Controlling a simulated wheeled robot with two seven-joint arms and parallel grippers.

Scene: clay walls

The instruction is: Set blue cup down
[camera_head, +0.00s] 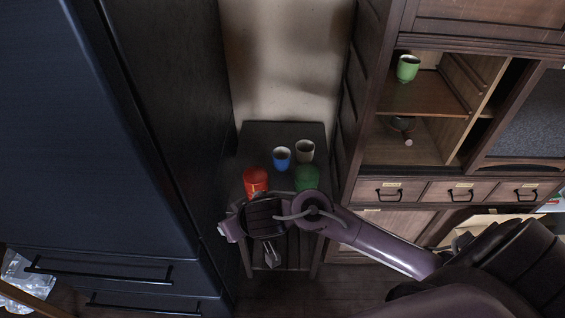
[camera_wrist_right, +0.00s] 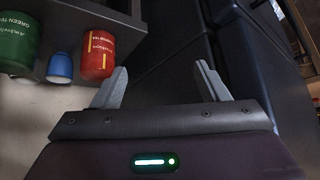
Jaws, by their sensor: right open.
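The blue cup (camera_head: 281,158) stands upright on the dark small table (camera_head: 262,132), between the red canister and a grey-white cup. It also shows in the right wrist view (camera_wrist_right: 60,68), where the scene looks upside down. My right gripper (camera_head: 272,258) is in front of the table, apart from the cup. In the right wrist view its two fingers (camera_wrist_right: 160,82) are spread with nothing between them. My left gripper is in neither view.
A red canister (camera_head: 256,180) and a green canister (camera_head: 306,178) stand at the table's front, the grey-white cup (camera_head: 305,151) behind. A dark fridge-like cabinet (camera_head: 100,130) stands left. A wooden cabinet on the right holds a green cup (camera_head: 407,68) on its shelf.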

